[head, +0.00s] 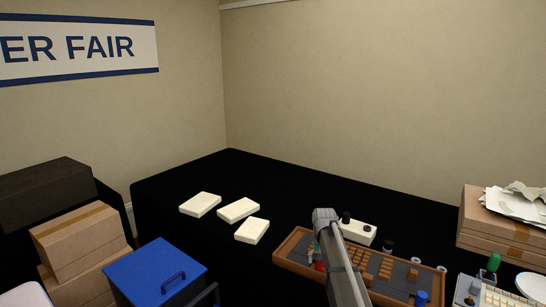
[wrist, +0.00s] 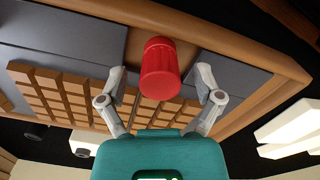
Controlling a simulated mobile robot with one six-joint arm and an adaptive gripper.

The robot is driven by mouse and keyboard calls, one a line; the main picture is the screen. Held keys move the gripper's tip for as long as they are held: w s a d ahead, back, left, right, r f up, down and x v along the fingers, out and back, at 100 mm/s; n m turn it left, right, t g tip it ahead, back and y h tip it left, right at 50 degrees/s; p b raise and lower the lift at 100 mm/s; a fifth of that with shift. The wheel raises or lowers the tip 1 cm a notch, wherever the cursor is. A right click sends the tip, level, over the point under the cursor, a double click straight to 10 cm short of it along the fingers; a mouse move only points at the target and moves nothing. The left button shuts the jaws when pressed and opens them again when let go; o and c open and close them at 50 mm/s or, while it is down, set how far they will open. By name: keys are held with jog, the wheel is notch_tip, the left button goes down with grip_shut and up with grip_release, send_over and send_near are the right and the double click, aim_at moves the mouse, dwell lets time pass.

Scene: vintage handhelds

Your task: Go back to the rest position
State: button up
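My gripper (wrist: 160,74) is open. Its two grey fingers stand on either side of a red ribbed cup-like piece (wrist: 161,68), with a gap on each side. The red piece is at a wooden-rimmed tray (wrist: 190,30) with grey panels. In the head view my gripper (head: 315,252) is small and partly hidden behind my grey arm, over the left part of the tray (head: 292,241). A bit of the red piece (head: 320,266) shows below it.
White boxes (head: 200,204) lie on the black table left of the tray. A white device with dark knobs (head: 357,231) is behind it. Blue (head: 421,298) and green (head: 494,262) pieces, a keyboard (head: 500,297) and cardboard boxes (head: 480,232) are at right. A blue bin (head: 150,270) stands front left.

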jog(key=s+r+p, duration=0.3)
jog(key=s, duration=0.6)
jog(key=s+r+n+p, duration=0.1)
jog(key=s+r+p, duration=0.2)
jog(key=s, duration=0.7)
jog(key=s+r+n+p, duration=0.1)
jog(key=s+r+p, duration=0.2)
jog(key=s, duration=0.7)
jog(key=shift+a+r+p, duration=0.25)
jog(key=shift+r+p, duration=0.15)
jog(key=shift+r, duration=0.05)
dwell(0.5)
